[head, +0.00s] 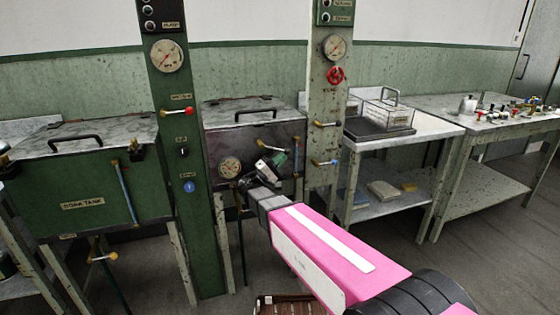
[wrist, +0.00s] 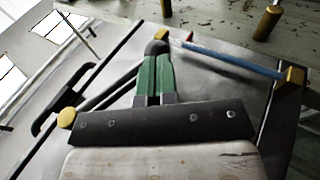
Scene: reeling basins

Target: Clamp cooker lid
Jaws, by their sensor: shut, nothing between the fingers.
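The cooker (head: 285,130) is the metal box in the middle of the head view, with a grey lid (head: 225,112) lying flat and a black handle (head: 255,114) on top. The handle also shows in the wrist view (wrist: 60,98). My gripper (head: 281,154) is at the cooker's front, below the lid edge. Its green fingers (wrist: 155,72) are shut and empty. A dark lever with a yellow knob (wrist: 67,118), apparently a lid clamp, runs close to the fingertips; the knob shows at the front edge in the head view (head: 261,144). I cannot tell whether the fingers touch it.
A blue tube with brass ends (wrist: 235,60) is near the fingers. A green post (head: 170,120) stands left of the cooker and a pale post (head: 328,110) right. A green tank (head: 75,195) is far left; benches (head: 430,130) stand right.

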